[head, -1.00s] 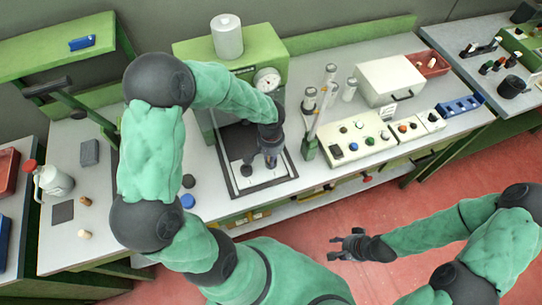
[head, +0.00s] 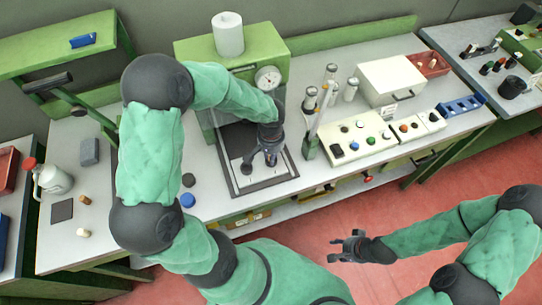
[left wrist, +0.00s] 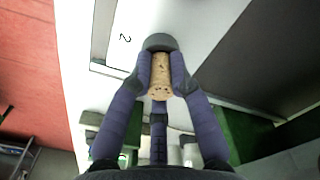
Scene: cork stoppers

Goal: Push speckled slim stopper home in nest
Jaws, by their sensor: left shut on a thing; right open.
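My left gripper (head: 271,158) is over the dark plate with the pale border (head: 285,182) in front of the green machine. In the left wrist view its fingers (left wrist: 160,78) are shut on the sides of a tan, speckled slim stopper (left wrist: 160,88). The stopper's far end meets a dark grey round piece (left wrist: 160,42), which looks like the nest. How deep the stopper sits in it cannot be told. The head view does not show the stopper clearly behind the gripper. My right gripper (head: 347,245) is open and empty, out over the red floor.
The green machine (head: 250,52) with a round gauge (head: 268,78) stands behind the plate. Control boxes (head: 360,138) and clear tubes (head: 328,80) are to the right. A blue disc (head: 187,200) and a dark disc (head: 189,180) lie to the left.

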